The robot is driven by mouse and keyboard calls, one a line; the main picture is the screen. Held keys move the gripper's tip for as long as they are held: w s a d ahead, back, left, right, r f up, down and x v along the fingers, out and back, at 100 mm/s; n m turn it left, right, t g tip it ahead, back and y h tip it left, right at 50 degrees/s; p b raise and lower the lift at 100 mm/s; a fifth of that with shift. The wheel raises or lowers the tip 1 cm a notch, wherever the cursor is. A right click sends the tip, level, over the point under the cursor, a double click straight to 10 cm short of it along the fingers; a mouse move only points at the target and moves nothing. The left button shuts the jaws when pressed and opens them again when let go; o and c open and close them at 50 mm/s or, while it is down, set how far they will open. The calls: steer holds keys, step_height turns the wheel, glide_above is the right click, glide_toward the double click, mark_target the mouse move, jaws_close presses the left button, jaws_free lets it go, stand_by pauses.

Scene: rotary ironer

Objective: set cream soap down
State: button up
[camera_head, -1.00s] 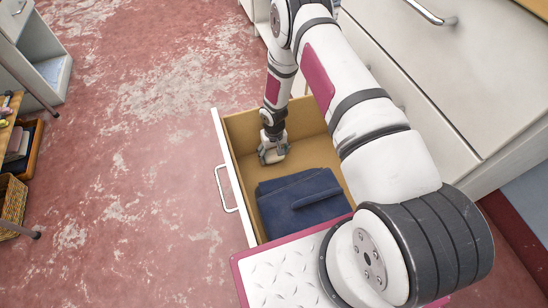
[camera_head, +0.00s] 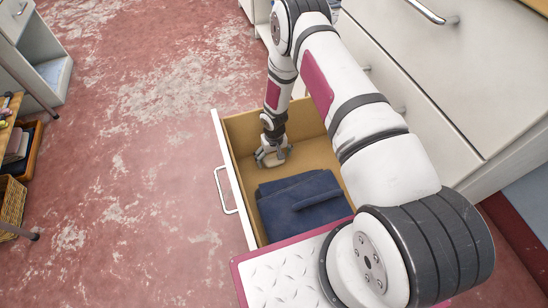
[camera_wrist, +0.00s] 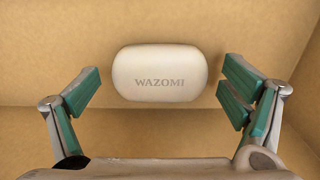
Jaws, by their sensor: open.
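The cream soap (camera_wrist: 160,72) is a rounded bar marked WAZOMI. In the wrist view it lies on the tan floor of the open drawer (camera_head: 218,160), between my gripper's spread fingers. My gripper (camera_wrist: 158,95) is open, with green pads standing apart from the soap on both sides. In the head view my gripper (camera_head: 272,157) is low inside the drawer, near its far left corner. The soap cannot be made out in the head view.
Folded dark blue cloth (camera_head: 300,202) lies in the near part of the drawer, close to my gripper. The drawer's walls surround my gripper. A cabinet with closed drawers (camera_head: 435,85) stands to the right. Open floor (camera_head: 120,180) lies to the left.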

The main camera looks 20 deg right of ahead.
step_height(320, 180, up, 12)
steer(key=p, duration=0.5)
steer(key=shift+r, duration=0.15)
step_height(320, 180, up, 12)
steer(key=f, duration=0.1)
glide_above(274, 158)
steer(key=w+d, duration=0.2)
steer(key=s+r+h, duration=0.1)
steer(key=s+r, duration=0.2)
steer(key=r, duration=0.6)
steer(key=s+d+r, duration=0.1)
steer(key=s+r, duration=0.3)
steer(key=r, duration=0.5)
steer(key=s+r+h, duration=0.1)
steer(key=s+r, duration=0.2)
steer(key=r, duration=0.6)
steer(key=s+r, duration=1.1)
steer(key=s, duration=0.3)
steer(key=s+a+r+y, duration=0.1)
steer(key=s+a+y, duration=0.1)
steer(key=s, duration=1.3)
steer(key=shift+s+a+r, duration=0.3)
steer(key=shift+s+a, duration=0.1)
steer(key=shift+a, duration=0.1)
